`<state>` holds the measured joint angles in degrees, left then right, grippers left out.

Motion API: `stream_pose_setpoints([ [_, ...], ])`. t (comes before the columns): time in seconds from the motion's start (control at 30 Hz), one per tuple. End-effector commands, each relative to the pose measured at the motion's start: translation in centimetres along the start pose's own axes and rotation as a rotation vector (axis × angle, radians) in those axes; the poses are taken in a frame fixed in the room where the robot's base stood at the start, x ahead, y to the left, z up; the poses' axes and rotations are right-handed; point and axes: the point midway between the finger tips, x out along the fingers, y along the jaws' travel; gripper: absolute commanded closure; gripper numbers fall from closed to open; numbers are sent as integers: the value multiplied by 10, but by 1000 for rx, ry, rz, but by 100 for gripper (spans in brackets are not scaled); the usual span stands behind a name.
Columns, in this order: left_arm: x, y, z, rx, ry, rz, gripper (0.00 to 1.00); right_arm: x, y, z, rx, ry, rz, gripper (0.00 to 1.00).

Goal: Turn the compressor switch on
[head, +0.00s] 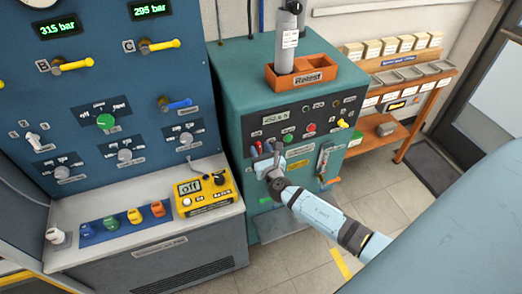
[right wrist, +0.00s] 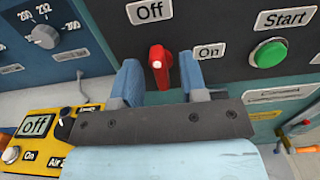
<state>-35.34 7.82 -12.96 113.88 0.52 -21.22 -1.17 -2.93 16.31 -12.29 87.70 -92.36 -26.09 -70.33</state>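My right gripper (right wrist: 160,80) is open, with one blue-grey finger on each side of the switch. A gap shows on both sides, so neither finger visibly touches it. In the head view my right gripper (head: 268,160) is at the front of the teal cabinet (head: 235,105) and hides part of the panel. My left gripper is not in view.
A green Start button (right wrist: 270,53) is to the right of the switch. A yellow device (head: 206,192) reading "off" stands on the grey bench at left. An orange tray (head: 302,72) with a grey cylinder is on the cabinet. Tiled floor is clear in front at right.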

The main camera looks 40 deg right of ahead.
Motion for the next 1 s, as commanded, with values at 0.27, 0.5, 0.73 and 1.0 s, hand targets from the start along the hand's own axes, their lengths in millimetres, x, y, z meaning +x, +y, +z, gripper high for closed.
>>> stream_pose_setpoints([
  [0.27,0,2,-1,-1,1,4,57,0,0,0,0,0,0,100],
  [0.5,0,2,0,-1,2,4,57,0,0,-1,12,0,0,100],
  [0.73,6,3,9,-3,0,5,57,0,0,-3,95,-1,0,100],
  [1.0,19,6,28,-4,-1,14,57,-1,-2,-5,309,-1,0,100],
])
